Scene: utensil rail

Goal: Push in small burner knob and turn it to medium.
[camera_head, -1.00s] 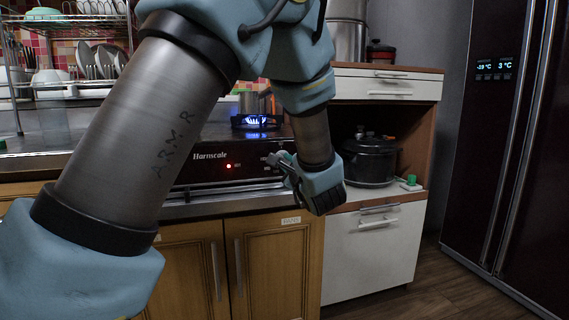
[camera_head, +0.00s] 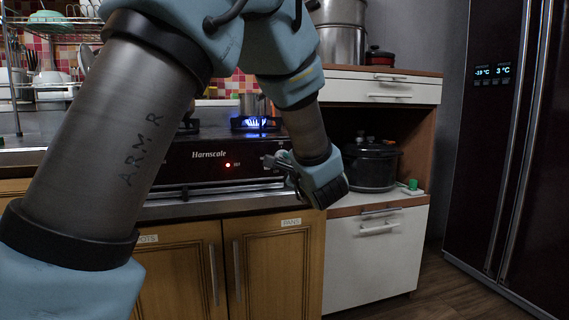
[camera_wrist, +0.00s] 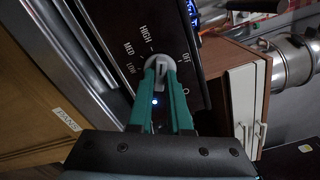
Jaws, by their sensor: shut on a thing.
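The grey burner knob (camera_wrist: 158,66) is on the black stove panel in the wrist view, with HIGH, MED, LOW and OFF printed around it. My gripper (camera_wrist: 161,68) is shut on the knob, with its green fingers on either side of the grip. The fingers hide part of the knob, and I cannot tell exactly which mark it points to. In the head view, my gripper (camera_head: 268,162) is at the right end of the stove's front panel, where the knob is too small to make out. A burner (camera_head: 255,124) behind it burns with a blue flame.
A red light (camera_head: 228,165) glows on the panel beside the Harnscale name. Wooden cabinet doors (camera_head: 268,265) are below the stove. A black pot (camera_head: 371,166) stands in the open shelf at right, close to my wrist.

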